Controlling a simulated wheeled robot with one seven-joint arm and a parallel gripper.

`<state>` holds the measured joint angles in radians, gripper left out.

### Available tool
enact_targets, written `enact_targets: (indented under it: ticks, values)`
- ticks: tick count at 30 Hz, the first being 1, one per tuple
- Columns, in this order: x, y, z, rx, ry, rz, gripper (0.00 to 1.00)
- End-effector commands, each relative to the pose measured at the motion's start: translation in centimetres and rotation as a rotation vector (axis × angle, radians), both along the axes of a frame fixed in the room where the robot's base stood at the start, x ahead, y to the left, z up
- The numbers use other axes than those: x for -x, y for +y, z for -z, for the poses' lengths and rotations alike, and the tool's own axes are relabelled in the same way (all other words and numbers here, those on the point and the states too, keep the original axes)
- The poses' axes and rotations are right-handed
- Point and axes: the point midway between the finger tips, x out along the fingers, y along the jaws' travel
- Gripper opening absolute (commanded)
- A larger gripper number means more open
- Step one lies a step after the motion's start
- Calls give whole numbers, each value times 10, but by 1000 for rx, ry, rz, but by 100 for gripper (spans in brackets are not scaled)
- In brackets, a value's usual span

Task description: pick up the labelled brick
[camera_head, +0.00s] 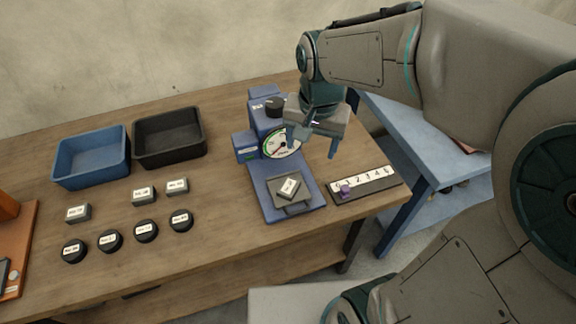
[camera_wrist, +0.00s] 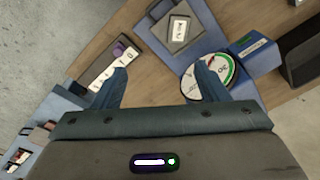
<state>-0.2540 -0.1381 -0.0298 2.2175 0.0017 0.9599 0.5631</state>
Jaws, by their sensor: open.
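A small grey brick with a white label (camera_head: 289,188) lies on the grey plate of a blue device with a round dial (camera_head: 281,146). The brick also shows in the wrist view (camera_wrist: 180,32), near the top, and its label is too small to read. Three other grey bricks with white labels stand on the table: one at the left (camera_head: 78,213), one in the middle (camera_head: 143,196) and one beside it (camera_head: 177,187). My gripper (camera_head: 315,146) is open and empty, above and behind the brick, beside the dial. Its spread fingers (camera_wrist: 160,72) are apart from the brick.
Several black labelled round pieces (camera_head: 146,231) stand in front of the bricks. A blue bin (camera_head: 92,176) and a black bin (camera_head: 170,157) stand behind them. A numbered strip with a purple slider (camera_head: 345,189) lies right of the device. A blue side table (camera_head: 415,150) stands beyond.

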Motion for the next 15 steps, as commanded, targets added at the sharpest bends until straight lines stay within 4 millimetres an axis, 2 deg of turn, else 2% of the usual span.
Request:
enact_targets:
  ticks: [1,3,9,15]
  values:
    - [-9,12,22,3,27,29,67]
    - [-19,24,36,6,54,72,67]
    - [-33,45,60,19,96,151,67]
    - [-34,48,85,22,105,168,67]
